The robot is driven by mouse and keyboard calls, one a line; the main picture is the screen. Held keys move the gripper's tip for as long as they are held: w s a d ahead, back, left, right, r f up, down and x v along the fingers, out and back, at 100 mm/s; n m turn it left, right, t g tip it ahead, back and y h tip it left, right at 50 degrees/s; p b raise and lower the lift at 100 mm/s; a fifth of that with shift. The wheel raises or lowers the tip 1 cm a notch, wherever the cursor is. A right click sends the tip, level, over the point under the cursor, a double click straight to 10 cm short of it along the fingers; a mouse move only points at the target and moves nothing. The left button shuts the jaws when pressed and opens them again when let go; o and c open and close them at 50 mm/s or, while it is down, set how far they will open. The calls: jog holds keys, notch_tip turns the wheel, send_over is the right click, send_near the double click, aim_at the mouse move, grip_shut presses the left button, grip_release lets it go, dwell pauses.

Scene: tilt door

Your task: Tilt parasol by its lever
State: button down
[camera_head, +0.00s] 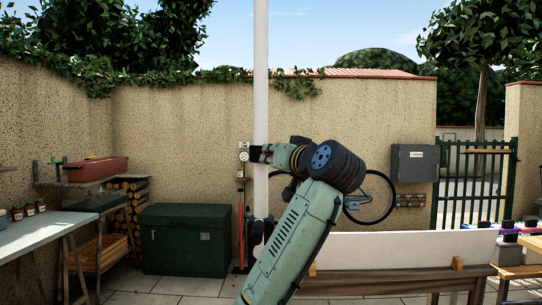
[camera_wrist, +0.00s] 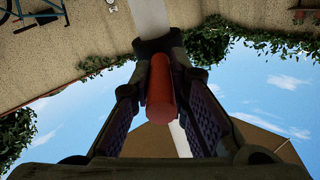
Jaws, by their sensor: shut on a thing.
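The white parasol pole (camera_head: 261,60) stands upright in the middle of the head view and runs out of the top. A strip of it shows at the top of the wrist view (camera_wrist: 150,18). A red cylindrical lever grip (camera_wrist: 161,88) lies between the two fingers of my gripper (camera_wrist: 161,100), which is shut on it. In the head view my gripper (camera_head: 256,153) is at the pole, and the lever is hidden there. A brown surface (camera_wrist: 148,141), perhaps the canopy, shows behind the fingers; the head view does not show the canopy.
A dark green chest (camera_head: 186,240) stands left of the pole. A wooden bench (camera_head: 400,278) with a white board is at the right. A grey wall box (camera_head: 415,163) hangs beside a green gate (camera_head: 475,185). A grey table (camera_head: 40,232) is at the left.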

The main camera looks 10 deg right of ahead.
jog(key=shift+d+r+n+y, duration=0.15)
jog(key=shift+d+n+y, duration=0.15)
jog(key=shift+y, duration=0.2)
jog(key=c, duration=1.5)
grip_release()
jog(key=shift+w, duration=0.1)
jog(key=shift+c, duration=0.2)
jog(key=shift+y, duration=0.3)
jog(key=v, duration=1.2)
jog(key=shift+r, duration=0.15)
